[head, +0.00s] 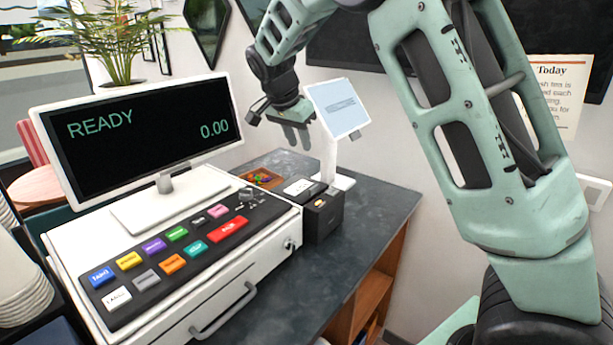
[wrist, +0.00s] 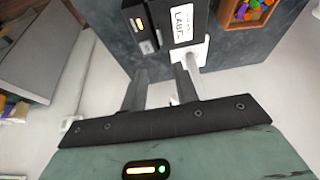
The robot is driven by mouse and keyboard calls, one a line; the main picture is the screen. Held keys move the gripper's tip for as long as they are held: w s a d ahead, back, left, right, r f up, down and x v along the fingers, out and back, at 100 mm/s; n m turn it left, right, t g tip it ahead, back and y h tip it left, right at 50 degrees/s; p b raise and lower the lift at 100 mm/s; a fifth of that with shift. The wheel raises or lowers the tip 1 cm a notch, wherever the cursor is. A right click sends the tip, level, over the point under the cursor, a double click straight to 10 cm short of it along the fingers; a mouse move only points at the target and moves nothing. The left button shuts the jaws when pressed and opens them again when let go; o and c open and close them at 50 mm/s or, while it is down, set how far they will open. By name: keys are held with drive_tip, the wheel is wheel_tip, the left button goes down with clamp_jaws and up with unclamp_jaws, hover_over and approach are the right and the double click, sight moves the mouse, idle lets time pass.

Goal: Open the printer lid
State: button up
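The printer is a small black box (head: 322,218) on the dark counter, just right of the cash register; its lid looks shut. In the wrist view the printer (wrist: 148,30) is at the top, with a white label (wrist: 182,24) on it and a small lit panel beside the label. My gripper (head: 297,136) is above and behind the printer in the head view, next to the tablet, with fingers pointing down. In the wrist view my gripper (wrist: 160,74) has its two fingers apart with nothing between them, and it does not appear to touch the printer.
A tablet (head: 340,107) on a white stand (head: 330,158) rises close beside my gripper and the printer. The cash register (head: 250,262) with its large display (head: 140,135) fills the left. A wooden candy tray (head: 262,178) sits behind the printer. The counter (head: 375,210) is clear to the right.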

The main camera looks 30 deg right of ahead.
sight(313, 187)
drive_tip(key=p+x, duration=0.4)
drive_tip(key=x, duration=1.2)
drive_tip(key=shift+s+a+f+p, duration=0.1)
drive_tip(key=shift+f+p, duration=0.15)
drive_tip(key=shift+p, duration=0.15)
clamp_jaws()
